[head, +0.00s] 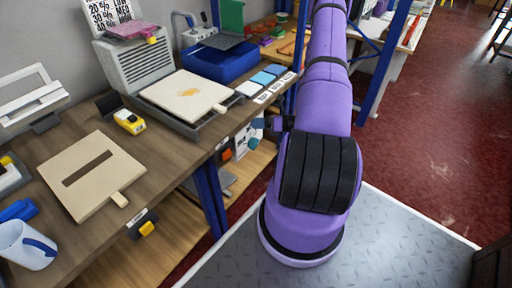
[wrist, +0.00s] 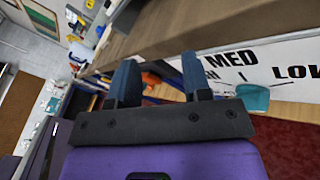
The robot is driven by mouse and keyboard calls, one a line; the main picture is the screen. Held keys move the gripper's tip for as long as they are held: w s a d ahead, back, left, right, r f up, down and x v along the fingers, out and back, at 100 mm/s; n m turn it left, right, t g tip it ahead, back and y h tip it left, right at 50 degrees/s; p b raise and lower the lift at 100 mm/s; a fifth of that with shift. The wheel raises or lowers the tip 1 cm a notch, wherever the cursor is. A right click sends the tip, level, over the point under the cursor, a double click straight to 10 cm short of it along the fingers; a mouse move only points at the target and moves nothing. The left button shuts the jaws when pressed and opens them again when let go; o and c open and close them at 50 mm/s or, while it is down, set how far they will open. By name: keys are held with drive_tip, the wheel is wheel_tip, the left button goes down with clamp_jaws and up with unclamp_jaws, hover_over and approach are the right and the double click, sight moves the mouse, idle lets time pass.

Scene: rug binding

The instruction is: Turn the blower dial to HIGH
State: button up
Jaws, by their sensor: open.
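A white panel marked MED and LOW (wrist: 265,62) fills the right of the wrist view, with part of another word and black tick marks. A teal piece (wrist: 255,97) sits at its lower edge below LOW; it looks like part of the dial, but I cannot tell its setting. My gripper (wrist: 161,65) is open and empty, its two dark blue fingers apart and left of the teal piece. I cannot tell the depth between them. In the head view my gripper (head: 258,124) is mostly hidden by my arm, by the bench's front edge.
The wooden bench (head: 62,128) runs along the left, carrying a grey slatted unit (head: 140,62), a blue bin (head: 222,63), a yellow tool (head: 129,121) and a mug (head: 27,246). A blue bench post (head: 210,195) stands below its edge. Red floor lies open at right.

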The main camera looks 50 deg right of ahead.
sight(256, 146)
drive_tip(key=s+d+f+m+t+h, duration=0.1)
drive_tip(key=s+f+m+t+h, duration=0.1)
drive_tip(key=s+f+m+h, duration=0.45)
drive_tip(key=s+d+f+m+t+h, duration=0.1)
drive_tip(key=s+f+m+t+h, duration=0.15)
drive_tip(key=f+m, duration=0.45)
drive_tip(key=w, duration=0.3)
drive_tip(key=w+f+n, duration=0.1)
drive_tip(key=w, duration=0.3)
drive_tip(key=w+f+n, duration=0.1)
drive_tip(key=w, duration=0.3)
drive_tip(key=shift+w+a+f+n+g, duration=0.2)
drive_tip(key=shift+n+g, duration=0.05)
drive_tip(key=shift+g, duration=0.1)
clamp_jaws()
